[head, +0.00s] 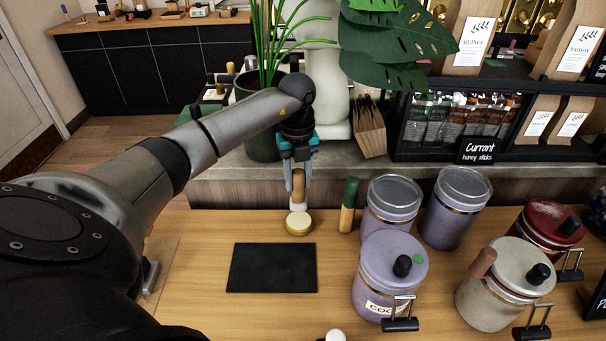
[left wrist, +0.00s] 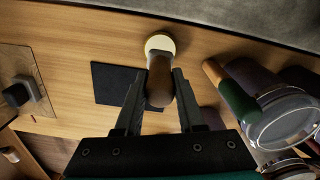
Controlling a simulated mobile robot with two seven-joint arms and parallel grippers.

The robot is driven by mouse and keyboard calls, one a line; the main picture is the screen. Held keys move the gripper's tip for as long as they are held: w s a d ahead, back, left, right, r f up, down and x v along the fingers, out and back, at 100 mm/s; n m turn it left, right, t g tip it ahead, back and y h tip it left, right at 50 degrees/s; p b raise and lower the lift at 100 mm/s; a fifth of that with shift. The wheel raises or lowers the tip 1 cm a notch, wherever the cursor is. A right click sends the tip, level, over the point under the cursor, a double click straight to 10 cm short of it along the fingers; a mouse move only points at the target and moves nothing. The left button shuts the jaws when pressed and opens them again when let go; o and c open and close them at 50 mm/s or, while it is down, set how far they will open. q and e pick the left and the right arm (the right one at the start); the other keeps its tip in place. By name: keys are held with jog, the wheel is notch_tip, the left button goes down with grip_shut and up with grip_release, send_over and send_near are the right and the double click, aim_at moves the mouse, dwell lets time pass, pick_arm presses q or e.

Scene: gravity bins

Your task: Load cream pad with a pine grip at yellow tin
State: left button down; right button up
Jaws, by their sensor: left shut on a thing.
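My left gripper (head: 299,178) points down and is shut on the pine grip (head: 298,186) of a pad tool. The cream pad (head: 298,203) hangs under the grip, roughly upright. A round yellow tin (head: 299,223) stands on the wooden counter directly below or just in front of the pad. I cannot tell whether pad and tin touch. In the left wrist view the pine grip (left wrist: 160,82) sits between the two fingers. A pale disc (left wrist: 160,44) shows at its far end; I cannot tell whether it is pad or tin. My right gripper is not in view.
A black mat (head: 272,268) lies left of centre. A green-and-wood piece (head: 348,205) stands close right of the tin. Lilac canisters (head: 388,275), a cream canister (head: 492,300) and a red canister (head: 540,232) crowd the right. A plant pot (head: 262,140) stands behind.

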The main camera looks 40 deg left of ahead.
aim_at(298, 195)
pick_arm(q)
jog(key=shift+r, duration=0.1)
jog(key=shift+f+b, duration=0.8)
jog(key=shift+f, duration=1.45)
jog(key=shift+f, duration=0.3)
jog(key=shift+d+f, duration=0.1)
dwell(0.9)
